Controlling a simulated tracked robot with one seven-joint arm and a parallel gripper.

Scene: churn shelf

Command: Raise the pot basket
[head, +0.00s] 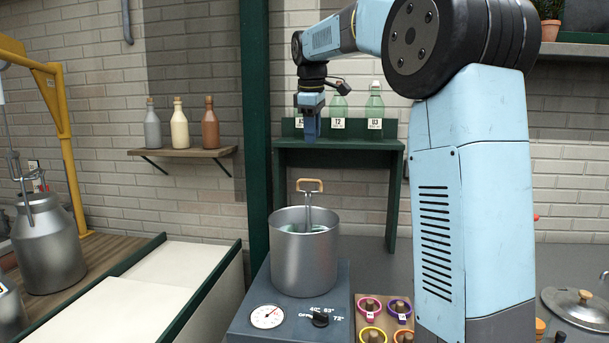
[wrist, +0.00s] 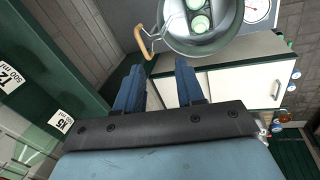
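The steel pot (head: 300,265) stands on the blue-grey heater. The basket's metal stem rises out of it to a wooden handle (head: 310,186) above the rim. In the wrist view the pot (wrist: 238,42) is at the top, with round pale-green tops (wrist: 200,22) inside it. The wooden handle (wrist: 144,42) shows there just beyond the fingertips. My gripper (head: 311,138) points down above the handle, apart from it. In the wrist view my gripper (wrist: 160,66) has its fingers apart with nothing between them. The basket's lower part is hidden in the pot.
The heater (head: 245,318) has a dial (head: 267,316) and a black knob (head: 320,320). A green shelf (head: 340,143) with pale-green bottles stands close behind my gripper. Coloured rings (head: 385,310) lie right of the heater. A white-topped counter (head: 170,270) is to the left.

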